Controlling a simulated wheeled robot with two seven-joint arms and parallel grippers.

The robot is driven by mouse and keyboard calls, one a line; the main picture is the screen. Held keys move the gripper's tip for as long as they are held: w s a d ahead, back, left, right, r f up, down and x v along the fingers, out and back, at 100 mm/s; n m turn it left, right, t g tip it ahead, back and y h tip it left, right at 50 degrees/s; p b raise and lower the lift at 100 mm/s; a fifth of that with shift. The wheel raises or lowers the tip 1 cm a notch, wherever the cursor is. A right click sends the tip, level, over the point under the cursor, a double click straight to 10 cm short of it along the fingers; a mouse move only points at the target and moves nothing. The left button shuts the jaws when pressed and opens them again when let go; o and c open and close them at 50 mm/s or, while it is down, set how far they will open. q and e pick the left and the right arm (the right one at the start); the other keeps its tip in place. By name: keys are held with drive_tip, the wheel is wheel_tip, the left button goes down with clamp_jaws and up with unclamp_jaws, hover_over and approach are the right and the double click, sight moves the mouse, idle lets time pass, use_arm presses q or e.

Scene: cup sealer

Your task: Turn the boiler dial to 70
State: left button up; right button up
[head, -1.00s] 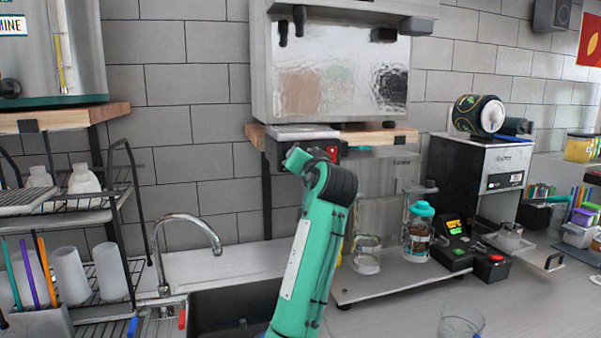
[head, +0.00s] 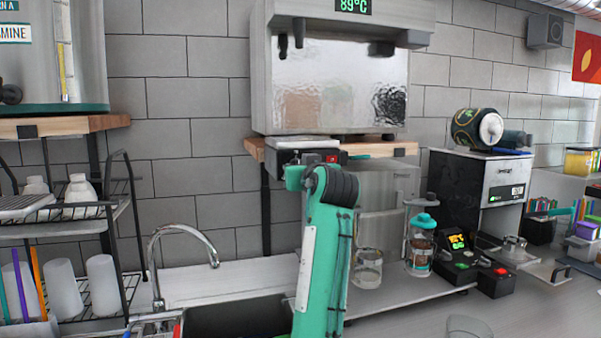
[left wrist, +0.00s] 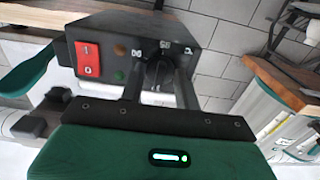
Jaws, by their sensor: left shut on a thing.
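The boiler (head: 340,75) is the steel box on the wall shelf in the head view. Its green display (head: 353,6) reads 89°C. Its black control box (head: 290,157) sits beneath it, partly hidden by my left arm. In the left wrist view the control box (left wrist: 115,30) shows a red rocker switch (left wrist: 88,59), small lamps and a black dial (left wrist: 159,72) with markings around it. My left gripper (left wrist: 160,78) is shut on the dial, one finger on each side. The dial's exact setting is too small to read. My right gripper is not in view.
A tap (head: 180,240) and sink lie below left. A rack with white cups (head: 70,280) stands at the left. A glass jug (head: 367,268), a teal-lidded bottle (head: 421,245) and a black machine (head: 480,190) stand to the right. A clear glass (head: 468,327) is in front.

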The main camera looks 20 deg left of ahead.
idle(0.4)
use_arm(q)
drive_tip(key=o, duration=1)
drive_tip(key=shift+c, duration=0.2)
